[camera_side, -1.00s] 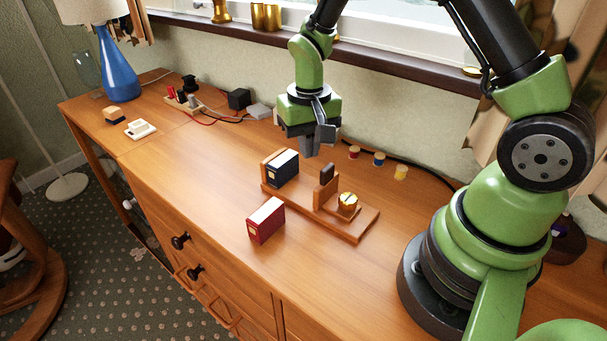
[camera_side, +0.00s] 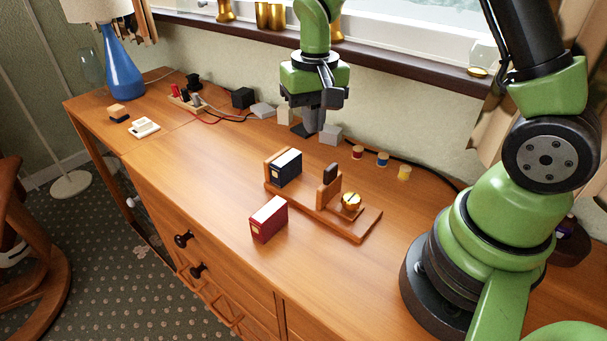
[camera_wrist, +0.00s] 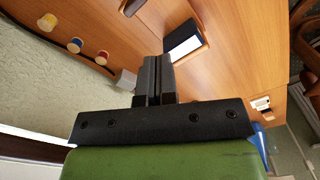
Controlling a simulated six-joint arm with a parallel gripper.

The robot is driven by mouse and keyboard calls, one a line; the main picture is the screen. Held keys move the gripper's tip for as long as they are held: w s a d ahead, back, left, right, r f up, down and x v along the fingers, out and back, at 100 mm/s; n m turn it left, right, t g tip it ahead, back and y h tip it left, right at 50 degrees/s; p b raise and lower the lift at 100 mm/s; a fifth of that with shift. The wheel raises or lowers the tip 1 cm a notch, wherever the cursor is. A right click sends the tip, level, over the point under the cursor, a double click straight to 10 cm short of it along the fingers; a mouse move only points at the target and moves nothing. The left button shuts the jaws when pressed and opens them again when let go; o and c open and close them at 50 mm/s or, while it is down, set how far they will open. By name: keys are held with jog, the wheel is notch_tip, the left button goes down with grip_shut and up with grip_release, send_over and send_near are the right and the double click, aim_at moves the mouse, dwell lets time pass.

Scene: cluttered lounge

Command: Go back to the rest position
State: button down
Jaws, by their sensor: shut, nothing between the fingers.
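My gripper (camera_side: 313,128) hangs over the back of the wooden desktop, near the wall, in the side view. Its fingers are together with nothing between them. In the wrist view the closed fingers (camera_wrist: 153,75) point away from the camera over the desktop. A wooden stand (camera_side: 345,230) on the desktop holds a dark blue book (camera_side: 286,168) upright at its left end. The stand and the gripper are apart. A red book (camera_side: 268,221) stands on the desktop in front of the stand.
Three spools, red (camera_side: 357,152), blue (camera_side: 382,159) and yellow (camera_side: 404,173), stand right of the gripper near a black cable. A grey block (camera_side: 330,135) is close behind the fingers. A blue lamp (camera_side: 121,68) stands at far left.

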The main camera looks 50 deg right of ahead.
jog(key=s+a+r+n+t+y, duration=0.1)
jog(key=s+a+r+t, duration=0.1)
jog(key=s+r, duration=0.5)
jog(key=s+a+r+n+t+y, duration=0.1)
jog(key=s+a+r+t, duration=0.2)
jog(key=s+r+t, duration=0.2)
jog(key=s+r, duration=0.3)
jog(key=s, duration=0.1)
jog(key=shift+a+r, duration=0.15)
jog(key=shift+r, duration=0.15)
